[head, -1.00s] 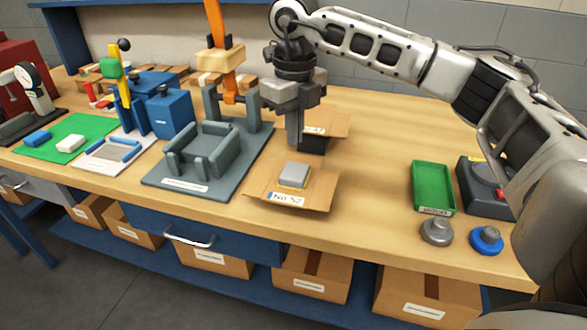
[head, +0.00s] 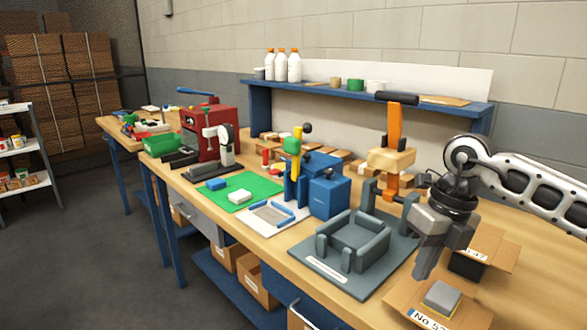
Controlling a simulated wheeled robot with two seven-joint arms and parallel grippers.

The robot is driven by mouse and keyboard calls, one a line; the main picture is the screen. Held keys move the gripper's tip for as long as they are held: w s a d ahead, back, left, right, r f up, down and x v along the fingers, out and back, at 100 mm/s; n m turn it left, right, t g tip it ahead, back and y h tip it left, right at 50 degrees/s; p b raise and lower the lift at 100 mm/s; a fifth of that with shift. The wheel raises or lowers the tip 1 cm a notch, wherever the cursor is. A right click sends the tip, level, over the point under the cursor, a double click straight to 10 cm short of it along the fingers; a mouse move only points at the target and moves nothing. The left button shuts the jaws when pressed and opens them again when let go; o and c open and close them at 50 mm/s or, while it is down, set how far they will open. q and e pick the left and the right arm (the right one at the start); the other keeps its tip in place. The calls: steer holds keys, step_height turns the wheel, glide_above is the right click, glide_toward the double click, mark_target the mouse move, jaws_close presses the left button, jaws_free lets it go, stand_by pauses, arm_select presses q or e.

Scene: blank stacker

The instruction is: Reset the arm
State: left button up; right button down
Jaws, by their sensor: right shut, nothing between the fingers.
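My right arm comes in from the right edge. My right gripper (head: 426,262) points down and is shut and empty, above the bench between the grey fixture (head: 358,243) and the cardboard trays. A grey block (head: 441,298) lies in the near cardboard tray (head: 405,296), which has a number label. A second cardboard tray (head: 503,250) with a dark interior sits behind it, partly hidden by the gripper. My left gripper does not show.
On the bench (head: 290,257) stand a blue press-like device (head: 328,195), an orange-handled press (head: 394,150), a green mat (head: 232,197) with blue and white blocks, and a red machine (head: 207,128). A blue shelf (head: 345,95) with bottles runs behind. Open floor lies to the left.

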steer(key=s+a+f+n+g+y, duration=0.1)
steer(key=s+a+f+y, duration=0.15)
steer(key=a, duration=0.35)
steer(key=s+a+f+g+y, duration=0.1)
steer(key=a+f+y, duration=0.15)
steer(key=a, duration=0.45)
steer(key=s+a+r+m+t+y, duration=0.2)
steer(key=a+m+y, duration=0.2)
steer(key=a+y, duration=0.2)
steer(key=s+a+r+m+t+y, duration=0.2)
steer(key=a+m+t+y, duration=0.15)
steer(key=a+y, duration=0.35)
steer(key=w+d+f+m+t+h, duration=0.1)
steer(key=d+f+m+t+h, duration=0.5)
steer(key=m, duration=0.5)
steer(key=d+f+m+t+h, duration=0.4)
steer(key=f+m+t+h, duration=0.25)
steer(key=m, duration=0.55)
steer(key=s+d+f+m+g+h, duration=0.2)
steer(key=s+d+f+m, duration=0.1)
steer(key=s+f, duration=0.2)
steer(key=s+d+f+m+g+h, duration=0.2)
steer(key=s+d+f+m+g, duration=0.1)
steer(key=s+f, duration=0.3)
step_height(320, 180, down, 2)
steer(key=shift+s+d+f+m+h, duration=0.25)
steer(key=shift+m+h, duration=0.1)
steer(key=shift+m, duration=0.2)
